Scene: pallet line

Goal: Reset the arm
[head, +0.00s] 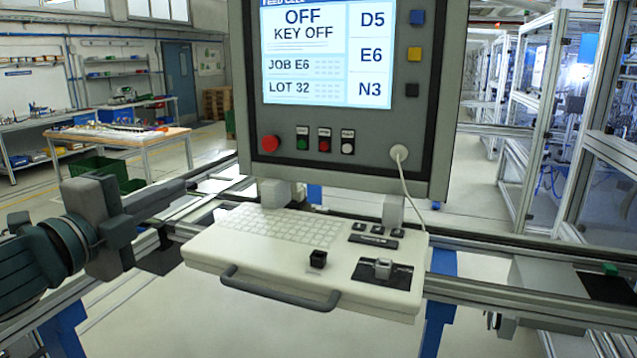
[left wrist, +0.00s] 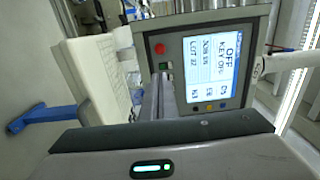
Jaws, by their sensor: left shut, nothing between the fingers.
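My left arm comes in from the left in the head view. Its left gripper (head: 183,188) is shut and empty, left of the white keyboard tray (head: 215,252) and apart from the control panel (head: 330,170). In the left wrist view the shut fingers (left wrist: 158,98) point toward the panel (left wrist: 180,105), which appears turned on its side. The panel's screen (head: 325,55) reads "OFF, KEY OFF, JOB E6, LOT 32", with D5, E6 and N3 at its right. My right gripper is not in view.
The tray carries a keyboard (head: 280,228), a small black block (head: 318,259), a silver piece (head: 383,268) on a black plate and a front handle (head: 275,293). Metal rails (head: 500,294) run on both sides. A workbench (head: 120,134) stands far left, framed cells (head: 545,120) at right.

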